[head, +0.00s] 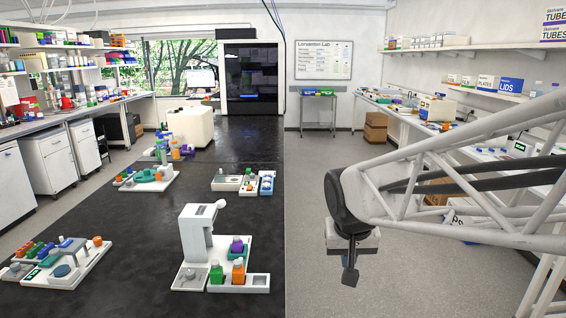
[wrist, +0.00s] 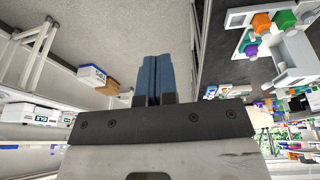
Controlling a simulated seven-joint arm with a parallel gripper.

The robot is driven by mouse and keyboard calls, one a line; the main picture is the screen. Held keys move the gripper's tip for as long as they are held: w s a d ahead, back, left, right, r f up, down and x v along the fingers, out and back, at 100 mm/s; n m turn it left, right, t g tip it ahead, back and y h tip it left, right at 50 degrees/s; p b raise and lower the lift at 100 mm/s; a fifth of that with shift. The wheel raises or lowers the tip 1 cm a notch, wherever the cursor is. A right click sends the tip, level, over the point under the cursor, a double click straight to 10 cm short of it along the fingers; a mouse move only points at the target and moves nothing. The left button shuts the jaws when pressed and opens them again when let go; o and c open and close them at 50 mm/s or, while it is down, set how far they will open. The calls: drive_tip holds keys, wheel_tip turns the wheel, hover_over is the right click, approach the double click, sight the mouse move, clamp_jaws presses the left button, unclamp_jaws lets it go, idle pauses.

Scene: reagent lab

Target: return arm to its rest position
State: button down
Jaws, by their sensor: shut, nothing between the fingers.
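My gripper (head: 350,274) hangs at the right in the head view, pointing down over the floor beyond the black bench's right edge. In the wrist view its two blue fingers (wrist: 153,80) are together with nothing between them. My white lattice arm reaches in from the right side of the head view. No object touches the gripper.
The black bench (head: 130,235) carries a white device (head: 197,235) with orange, green and purple bottles near its right edge. More racks stand at left and farther back. A shelved side bench (head: 480,140) lines the right wall. The grey floor (head: 320,180) around the gripper is clear.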

drive_tip(key=s+d, duration=0.2)
drive_tip(key=s, duration=0.6)
drive_tip(key=s+d+f, duration=0.1)
drive_tip(key=s+d, duration=0.2)
drive_tip(key=s, duration=0.6)
drive_tip(key=shift+s+g, duration=0.3)
drive_tip(key=shift+d+f, duration=0.1)
